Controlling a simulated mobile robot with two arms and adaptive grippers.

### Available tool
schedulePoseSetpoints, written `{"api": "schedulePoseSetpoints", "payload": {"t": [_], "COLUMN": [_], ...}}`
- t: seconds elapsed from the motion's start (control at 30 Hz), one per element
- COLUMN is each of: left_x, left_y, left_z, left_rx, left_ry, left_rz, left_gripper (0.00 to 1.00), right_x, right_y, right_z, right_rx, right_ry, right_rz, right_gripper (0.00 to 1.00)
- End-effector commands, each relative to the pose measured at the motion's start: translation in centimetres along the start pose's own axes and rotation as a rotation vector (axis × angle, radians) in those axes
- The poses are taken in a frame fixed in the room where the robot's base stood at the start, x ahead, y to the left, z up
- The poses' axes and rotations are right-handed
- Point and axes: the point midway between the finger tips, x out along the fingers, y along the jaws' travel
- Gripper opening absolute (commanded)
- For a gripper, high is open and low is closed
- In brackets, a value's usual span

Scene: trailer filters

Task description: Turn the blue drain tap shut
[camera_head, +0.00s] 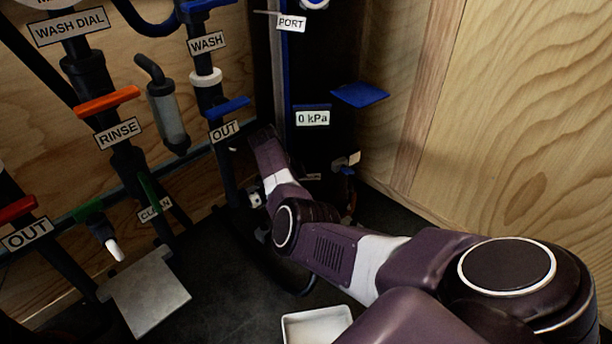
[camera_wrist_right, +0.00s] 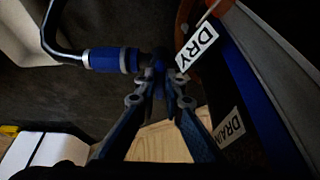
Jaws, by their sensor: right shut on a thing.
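My right gripper (camera_wrist_right: 159,88) is shut in the right wrist view, its two fingers meeting on a dark blue piece, the drain tap (camera_wrist_right: 158,66). The fingers cover most of the tap, so its handle angle is hard to tell. A white DRAIN label (camera_wrist_right: 229,125) is to the right of the fingers. In the head view my right arm reaches in from the right to the back corner, and it hides the gripper and the tap. My left gripper is not in view.
A black hose with a blue collar (camera_wrist_right: 106,60) runs left of the tap. A DRY label (camera_wrist_right: 196,49) is close above the fingers. Pipes with orange (camera_head: 108,102) and blue levers (camera_head: 228,107) stand left of my arm. A white tray (camera_head: 316,326) lies on the floor.

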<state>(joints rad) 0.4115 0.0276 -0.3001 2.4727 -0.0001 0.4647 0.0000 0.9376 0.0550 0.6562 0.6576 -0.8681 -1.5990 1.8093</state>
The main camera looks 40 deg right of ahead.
Motion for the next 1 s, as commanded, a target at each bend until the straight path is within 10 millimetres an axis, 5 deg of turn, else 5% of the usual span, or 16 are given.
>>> {"api": "schedulePoseSetpoints", "payload": {"t": [0.3,0.33,0.5,0.77,1.0], "left_x": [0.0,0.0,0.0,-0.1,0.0], "left_y": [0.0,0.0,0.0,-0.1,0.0], "left_z": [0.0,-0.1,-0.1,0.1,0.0], "left_rx": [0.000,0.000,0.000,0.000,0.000], "left_ry": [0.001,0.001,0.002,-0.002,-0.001], "left_rz": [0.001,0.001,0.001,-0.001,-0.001], "left_gripper": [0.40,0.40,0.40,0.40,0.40], "right_x": [0.0,0.1,0.0,-0.1,-3.3], "right_y": [0.0,0.0,0.0,0.0,-0.1], "right_z": [0.0,0.0,0.0,0.0,0.0], "right_rx": [0.005,0.004,0.003,0.002,0.004], "right_ry": [-0.001,-0.001,-0.001,-0.001,-0.002], "right_rz": [0.001,0.001,0.000,0.000,-0.004], "right_gripper": [0.00,0.11,0.26,0.26,0.26]}}
